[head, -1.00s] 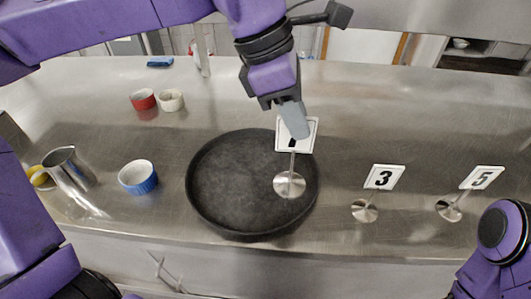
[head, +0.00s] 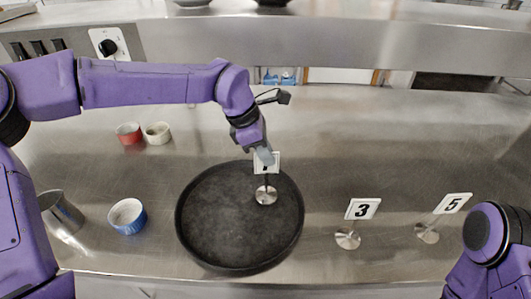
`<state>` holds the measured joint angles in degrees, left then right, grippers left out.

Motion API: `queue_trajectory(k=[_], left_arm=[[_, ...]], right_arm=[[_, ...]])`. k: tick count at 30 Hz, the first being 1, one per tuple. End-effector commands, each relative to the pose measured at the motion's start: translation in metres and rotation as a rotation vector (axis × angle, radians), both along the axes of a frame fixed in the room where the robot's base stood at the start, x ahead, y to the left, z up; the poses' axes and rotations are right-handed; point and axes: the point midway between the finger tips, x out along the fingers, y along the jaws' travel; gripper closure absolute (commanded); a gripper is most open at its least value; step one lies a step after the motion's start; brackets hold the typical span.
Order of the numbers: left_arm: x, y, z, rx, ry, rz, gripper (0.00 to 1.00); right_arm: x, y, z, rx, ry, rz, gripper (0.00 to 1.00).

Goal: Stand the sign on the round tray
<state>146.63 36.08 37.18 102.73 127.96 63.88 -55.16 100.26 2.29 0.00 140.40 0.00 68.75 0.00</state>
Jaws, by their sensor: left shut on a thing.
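The round tray (head: 225,235) is black with a raised rim and lies flat on the steel counter. A white number sign (head: 273,165) on a thin stem with a round silver base (head: 266,196) is upright over the right back part of the tray. My left gripper (head: 264,157) is shut on the top of its plate, and its fingers hide most of the number. I cannot tell whether the base touches the tray. My right gripper is out of view; only part of my right arm shows at the right edge.
Signs 3 (head: 362,209) and 5 (head: 452,203) stand right of the tray. A blue ramekin (head: 128,217) and a metal jug (head: 61,213) are to its left. Red (head: 129,134) and cream (head: 158,133) ramekins sit farther back. The tray's left and front parts are bare.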

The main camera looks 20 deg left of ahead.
Motion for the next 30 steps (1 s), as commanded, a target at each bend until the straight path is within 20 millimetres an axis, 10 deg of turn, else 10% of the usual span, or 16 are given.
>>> queue_trajectory(k=[14, 15, 17, 30], left_arm=[[0.0, 0.0, -0.018, -0.001, 0.0, 0.0, 1.0], [0.0, 0.0, -0.017, -0.001, -0.001, 0.0, 0.77], [0.0, 0.0, -0.017, -0.001, 0.0, 0.0, 0.64], [-0.002, 0.007, 0.005, -0.004, -0.004, 0.003, 0.64]], right_arm=[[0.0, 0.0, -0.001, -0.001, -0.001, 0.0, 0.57], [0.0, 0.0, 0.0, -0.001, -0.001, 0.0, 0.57], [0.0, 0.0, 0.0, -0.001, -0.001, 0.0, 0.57], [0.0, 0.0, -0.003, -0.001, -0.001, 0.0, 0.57]])
